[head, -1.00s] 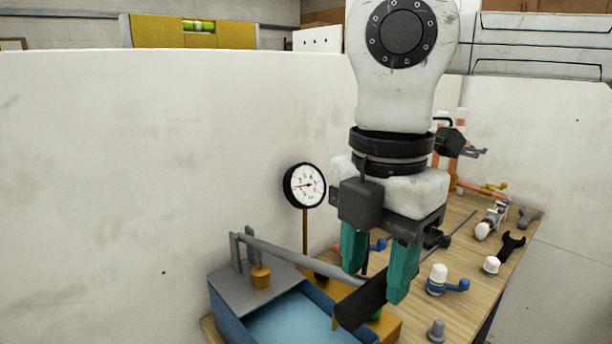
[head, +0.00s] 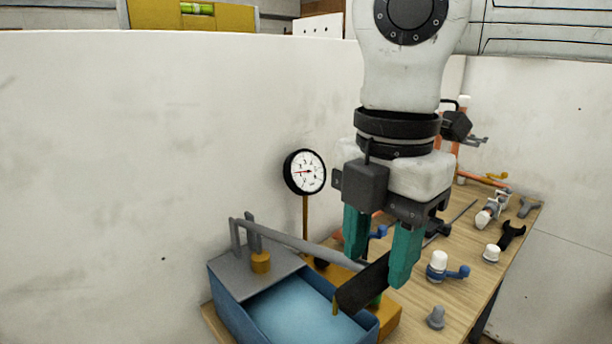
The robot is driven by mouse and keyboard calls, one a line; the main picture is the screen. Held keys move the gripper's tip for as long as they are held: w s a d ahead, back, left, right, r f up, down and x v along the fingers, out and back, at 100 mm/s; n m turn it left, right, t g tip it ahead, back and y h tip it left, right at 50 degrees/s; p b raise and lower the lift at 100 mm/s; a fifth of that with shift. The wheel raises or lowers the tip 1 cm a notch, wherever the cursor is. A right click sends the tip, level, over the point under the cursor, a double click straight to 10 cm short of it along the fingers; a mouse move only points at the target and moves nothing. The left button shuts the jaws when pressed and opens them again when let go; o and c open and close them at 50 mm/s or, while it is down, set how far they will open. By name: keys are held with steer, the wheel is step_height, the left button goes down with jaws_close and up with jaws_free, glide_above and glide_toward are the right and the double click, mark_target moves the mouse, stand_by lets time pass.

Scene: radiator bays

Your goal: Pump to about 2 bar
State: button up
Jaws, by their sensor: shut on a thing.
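The test pump has a blue open tank (head: 228,306) with blue water-like content and a grey lever (head: 300,244) across its top. The lever ends in a dark grip (head: 358,288) at the right. My gripper (head: 382,265) hangs over that end, its teal fingers on either side of the handle and shut on it. The handle slopes down toward the right. The round pressure gauge (head: 305,172) stands on a brass stem behind the pump. Its red needle points roughly left; the small figures are too blurred to read surely.
The wooden bench (head: 462,290) runs back to the right. It carries a white-capped blue valve (head: 438,266), a grey fitting (head: 436,317), a black spanner (head: 511,237) and other fittings. A white wall (head: 130,170) stands behind the pump at left.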

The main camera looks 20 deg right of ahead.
mark_target(381, 292)
steer(key=shift+s+d+f+t+y+b, duration=0.15)
steer(key=shift+f+t+b, duration=0.2)
steer(key=shift+f+b, duration=0.7)
steer(key=shift+s+f+t+y+b, duration=0.25)
steer(key=shift+f+b, duration=0.45)
steer(key=shift+b, duration=0.75)
steer(key=shift+s+d+f+t+b, duration=0.1)
steer(key=shift+f+t+b, duration=0.3)
steer(key=shift+f+b, duration=0.65)
steer(key=shift+b, duration=0.35)
steer(key=shift+f+b, duration=0.3)
steer(key=shift+b, duration=0.2)
steer(key=shift+o, duration=0.4)
steer(key=shift+s+f+t+b, duration=0.1)
steer(key=shift+f+t+b, duration=0.5)
steer(key=shift+f+b, duration=1)
steer(key=shift+r+b, duration=0.35)
steer(key=shift+g, duration=0.6)
steer(key=r+p, duration=0.4)
steer(key=shift+w+a+r+p, duration=0.1)
steer(key=shift+w+r+p, duration=0.15)
steer(key=shift+w+p, duration=0.1)
steer(key=shift+r, duration=0.2)
